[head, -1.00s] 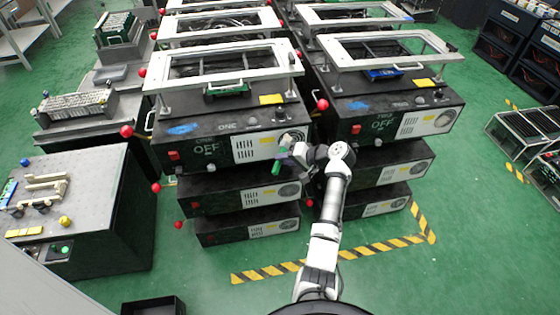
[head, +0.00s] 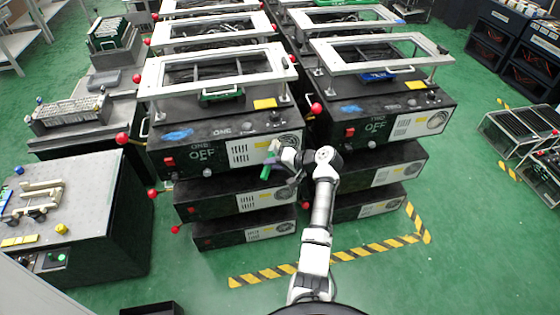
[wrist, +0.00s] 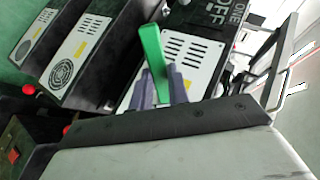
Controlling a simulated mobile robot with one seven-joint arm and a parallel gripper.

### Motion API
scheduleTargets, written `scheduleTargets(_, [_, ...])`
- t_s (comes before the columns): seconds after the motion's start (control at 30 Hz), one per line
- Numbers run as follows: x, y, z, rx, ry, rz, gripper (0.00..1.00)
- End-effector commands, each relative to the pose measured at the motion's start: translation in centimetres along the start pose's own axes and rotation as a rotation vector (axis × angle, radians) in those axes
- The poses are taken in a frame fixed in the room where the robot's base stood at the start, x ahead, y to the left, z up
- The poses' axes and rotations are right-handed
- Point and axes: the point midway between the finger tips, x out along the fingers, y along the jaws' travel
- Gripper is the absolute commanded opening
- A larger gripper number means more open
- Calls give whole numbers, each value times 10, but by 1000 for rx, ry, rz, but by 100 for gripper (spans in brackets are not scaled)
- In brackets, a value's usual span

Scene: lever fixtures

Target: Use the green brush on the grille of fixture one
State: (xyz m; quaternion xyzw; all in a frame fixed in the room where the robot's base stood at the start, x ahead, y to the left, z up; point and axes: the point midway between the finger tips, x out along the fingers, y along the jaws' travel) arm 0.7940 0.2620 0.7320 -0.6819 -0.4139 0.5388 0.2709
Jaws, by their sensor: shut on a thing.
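Fixture one (head: 225,128), a black box marked ONE and OFF, stands at the front of the left row. Its white front panel carries a slotted grille (head: 240,153) and a round fan grille (head: 289,143). My gripper (head: 274,164) is shut on the green brush (head: 266,171), just below and right of the slotted grille in the head view. In the wrist view my gripper (wrist: 163,88) has its grey fingers either side of the brush (wrist: 152,50), which overlaps the slotted white panel (wrist: 185,55). I cannot tell whether it touches. The brush's bristles are not clearly seen.
Fixture two (head: 385,120) stands close to the right. Red ball-ended levers (head: 122,138) stick out left of fixture one. A white frame (head: 215,70) with a handle stands above it.

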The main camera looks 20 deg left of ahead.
Motion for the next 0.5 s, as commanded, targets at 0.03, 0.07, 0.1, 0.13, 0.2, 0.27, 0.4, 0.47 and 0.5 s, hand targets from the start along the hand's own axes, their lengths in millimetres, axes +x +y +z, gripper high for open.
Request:
scheduleTargets(0.03, [0,0,0,0,1,0,0])
scheduleTargets(0.07, [0,0,0,0,1,0,0])
scheduleTargets(0.1, [0,0,0,1,1,0,0])
scheduleTargets(0.13, [0,0,0,1,1,0,0])
scheduleTargets(0.2, [0,0,0,1,1,0,0])
scheduleTargets(0.27, [0,0,1,1,1,0,0])
scheduleTargets(0.4, [-6,-1,8,4,0,1,0])
scheduleTargets(0.47, [-10,-1,13,4,0,0,0])
scheduleTargets(0.5, [-13,-1,17,5,0,1,0])
